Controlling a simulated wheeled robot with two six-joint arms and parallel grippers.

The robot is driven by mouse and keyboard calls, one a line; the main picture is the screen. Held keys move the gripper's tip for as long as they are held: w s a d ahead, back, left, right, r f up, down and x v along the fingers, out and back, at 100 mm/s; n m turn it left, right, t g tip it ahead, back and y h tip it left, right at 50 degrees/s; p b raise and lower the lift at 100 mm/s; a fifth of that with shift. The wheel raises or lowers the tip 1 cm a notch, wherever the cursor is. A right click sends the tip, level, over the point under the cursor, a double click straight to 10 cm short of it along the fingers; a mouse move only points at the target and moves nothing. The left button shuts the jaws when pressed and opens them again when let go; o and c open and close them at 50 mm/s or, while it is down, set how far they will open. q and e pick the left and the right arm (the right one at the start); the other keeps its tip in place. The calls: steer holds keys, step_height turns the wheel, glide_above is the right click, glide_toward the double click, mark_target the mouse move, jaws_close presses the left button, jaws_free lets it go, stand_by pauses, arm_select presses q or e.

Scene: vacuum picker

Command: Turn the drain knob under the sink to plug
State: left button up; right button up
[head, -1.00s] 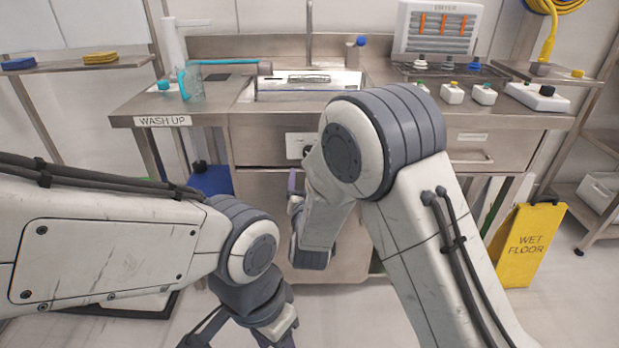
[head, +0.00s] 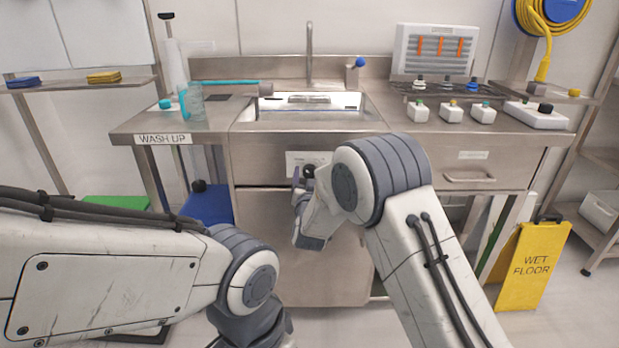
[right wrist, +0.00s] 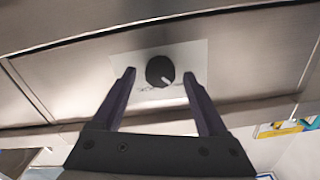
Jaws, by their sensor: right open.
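The drain knob (right wrist: 160,71) is a round black dial with a white pointer mark, on a white plate (right wrist: 185,55) on the steel front below the sink. In the right wrist view the mark points down and to the right; the lettering on the plate is too small to read. My right gripper (right wrist: 158,82) is open, with one finger on each side of the knob and nothing held. In the head view the knob (head: 309,171) shows beside the right gripper (head: 302,178). The sink (head: 310,104) is above. My left arm is low at the left; its fingers are not visible.
Cabinet doors (head: 300,250) fill the front under the knob. A drawer handle (head: 470,176) sticks out at the right. A yellow wet floor sign (head: 535,265) stands at the right. A blue container (head: 208,205) is at the left. A blue cup (head: 192,102) stands on the counter.

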jaws_close()
steer(key=m+b, duration=0.3)
steer(key=shift+f+m+b, duration=0.3)
steer(key=m+b, duration=0.9)
steer(key=b, duration=0.1)
steer(key=shift+d+f+m, duration=0.1)
steer(key=shift+f+m, duration=0.05)
steer(key=shift+m, duration=0.25)
steer(key=shift+m+b, duration=1.3)
steer(key=shift+b, duration=0.15)
